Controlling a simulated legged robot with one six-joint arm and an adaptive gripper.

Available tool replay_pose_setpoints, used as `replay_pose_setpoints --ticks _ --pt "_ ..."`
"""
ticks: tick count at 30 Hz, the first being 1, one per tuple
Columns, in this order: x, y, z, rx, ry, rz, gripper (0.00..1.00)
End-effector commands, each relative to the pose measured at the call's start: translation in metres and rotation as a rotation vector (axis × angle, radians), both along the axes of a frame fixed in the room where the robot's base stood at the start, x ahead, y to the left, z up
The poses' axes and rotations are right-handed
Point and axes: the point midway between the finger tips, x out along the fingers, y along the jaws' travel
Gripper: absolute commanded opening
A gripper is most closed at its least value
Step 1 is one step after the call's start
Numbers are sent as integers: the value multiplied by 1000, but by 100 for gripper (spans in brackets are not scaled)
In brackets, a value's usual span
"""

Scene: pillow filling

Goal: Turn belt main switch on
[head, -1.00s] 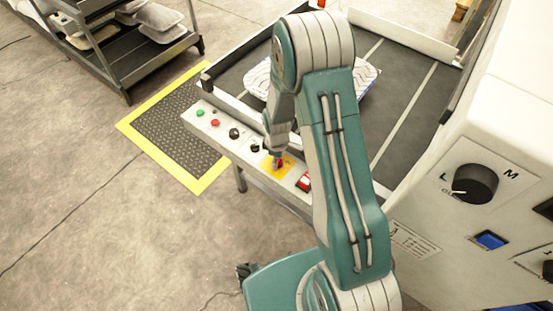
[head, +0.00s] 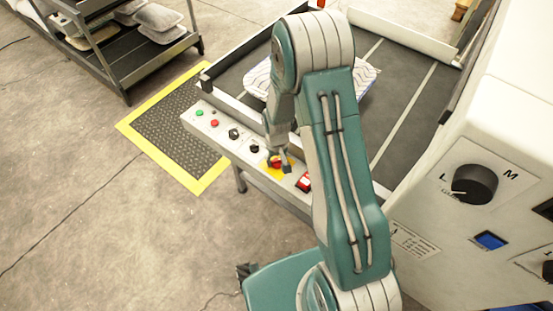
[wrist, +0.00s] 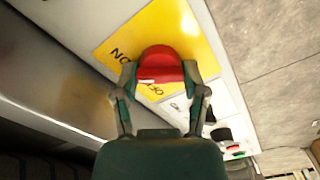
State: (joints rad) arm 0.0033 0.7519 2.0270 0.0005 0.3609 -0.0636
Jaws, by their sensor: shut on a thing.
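The main switch is a red rotary knob (wrist: 160,62) on a yellow plate (wrist: 196,32) with partly hidden black lettering. In the head view the red knob (head: 276,163) and yellow plate (head: 269,173) are on the light control strip along the belt's front edge. My gripper (wrist: 160,76) has one finger on each side of the knob and is shut on it. In the head view my gripper (head: 278,160) points down at the plate and partly covers the knob.
On the same strip are a red rocker switch (head: 304,182), a black knob (head: 234,134), a green button (head: 199,113) and a red button (head: 214,123). A white patterned pillow (head: 257,78) lies on the belt (head: 402,75). A white machine (head: 440,215) stands at the right.

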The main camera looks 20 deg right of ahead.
Motion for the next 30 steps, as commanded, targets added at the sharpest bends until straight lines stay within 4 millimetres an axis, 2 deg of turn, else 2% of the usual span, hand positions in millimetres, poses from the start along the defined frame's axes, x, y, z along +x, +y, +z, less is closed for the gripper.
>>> replay_pose_setpoints --ticks 12,29,30 --pt "-2 1 -1 0 6 -201 9" --pt "-3 1 -1 0 8 -234 9" --pt "-3 1 -1 0 8 -234 61"
